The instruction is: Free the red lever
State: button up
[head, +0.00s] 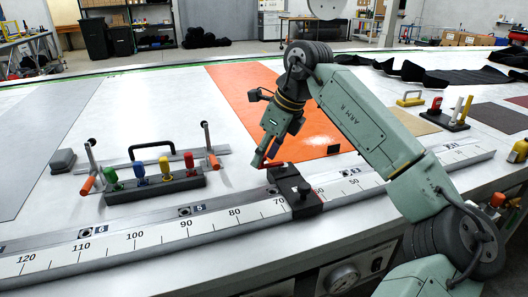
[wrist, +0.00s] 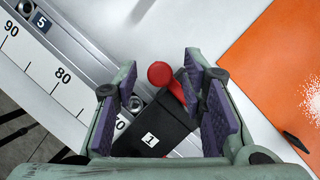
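The red lever (wrist: 160,74) has a round red knob and a short red arm. It sits on a black block (wrist: 155,128) labelled 1, which is mounted on the ruler rail. In the head view the lever (head: 273,164) is a small red bar at the block's (head: 298,188) upper left, just below my fingertips. My gripper (head: 264,158) points down over it. In the wrist view my gripper (wrist: 161,66) is open, with purple-padded fingers on both sides. The knob shows between them, and the red arm runs close to the right finger. Contact cannot be told.
The ruler rail (head: 150,237) crosses the table front. A black holder with coloured handles (head: 155,184) and two orange-handled clamps (head: 88,185) stand left. An orange sheet (head: 262,103) lies behind my gripper. Another handle stand (head: 445,119) is at right. White table is free around the lever's left.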

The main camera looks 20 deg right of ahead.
jog(key=v, duration=1.2)
jog(key=shift+d, duration=0.1)
dwell(0.4)
